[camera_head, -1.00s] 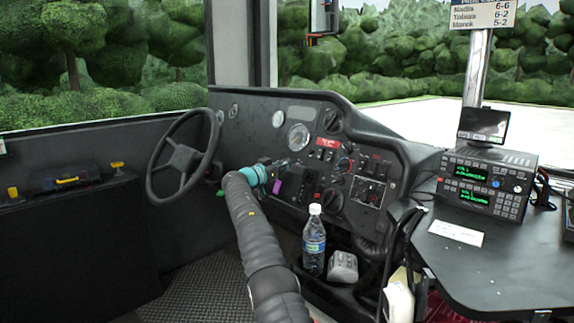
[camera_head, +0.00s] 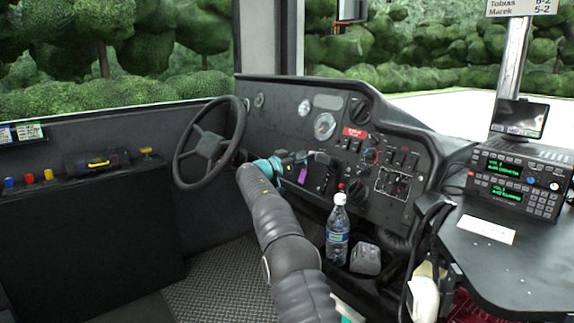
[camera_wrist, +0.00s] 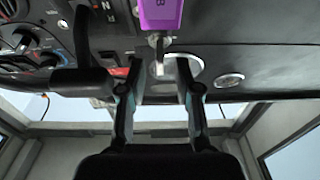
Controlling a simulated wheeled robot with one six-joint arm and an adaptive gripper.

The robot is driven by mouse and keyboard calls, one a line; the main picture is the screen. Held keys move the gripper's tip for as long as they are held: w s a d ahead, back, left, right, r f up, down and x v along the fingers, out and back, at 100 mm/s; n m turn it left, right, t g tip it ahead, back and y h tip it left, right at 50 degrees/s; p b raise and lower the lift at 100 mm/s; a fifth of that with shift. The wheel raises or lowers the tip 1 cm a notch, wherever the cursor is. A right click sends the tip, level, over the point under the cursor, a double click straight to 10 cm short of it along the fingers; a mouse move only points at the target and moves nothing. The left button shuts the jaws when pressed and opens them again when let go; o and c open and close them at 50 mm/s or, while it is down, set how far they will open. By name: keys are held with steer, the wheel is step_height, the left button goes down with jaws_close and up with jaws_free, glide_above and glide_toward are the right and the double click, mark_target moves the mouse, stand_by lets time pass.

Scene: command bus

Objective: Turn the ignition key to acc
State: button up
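The ignition key carries a purple tag (camera_head: 302,175) that hangs at the dashboard, right of the steering wheel (camera_head: 210,143). In the wrist view the purple tag (camera_wrist: 160,14) is at the top centre, with a small metal key part (camera_wrist: 159,44) just below it. My gripper (camera_wrist: 159,68) has its two fingers apart, on either side of the line of the key part. I cannot tell whether either finger touches it. In the head view my gripper (camera_head: 298,158) is at the dashboard, just above the tag. The lock face and key position are hidden.
A water bottle (camera_head: 337,230) stands right of my arm, close to it. Dashboard switches and knobs (camera_head: 390,183) lie right of the key. In the wrist view a dark lever (camera_wrist: 80,72) runs close to the left finger. A radio console (camera_head: 515,180) stands on the right desk.

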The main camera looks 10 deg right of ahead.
steer(key=v, duration=0.8)
steer(key=s+d+r+n+g+y, duration=0.1)
steer(key=s+d+n+g+y, duration=0.2)
steer(key=s, duration=1.1)
steer(key=s+d+r+n+y, duration=0.1)
steer(key=s+n+y, duration=0.35)
steer(key=s, duration=0.85)
steer(key=s+a+f+n+y, duration=0.1)
steer(key=s+a+f+y, duration=0.2)
steer(key=s, duration=0.7)
steer(key=s+a+f+n+y, duration=0.2)
steer(key=s+f, duration=0.3)
steer(key=s, duration=0.6)
steer(key=s+a+f+n+y, duration=0.2)
steer(key=s+a+f+y, duration=0.2)
steer(key=s, duration=0.6)
steer(key=shift+s+a+f, duration=0.2)
steer(key=shift+a+f, duration=0.25)
steer(key=shift+a, duration=0.05)
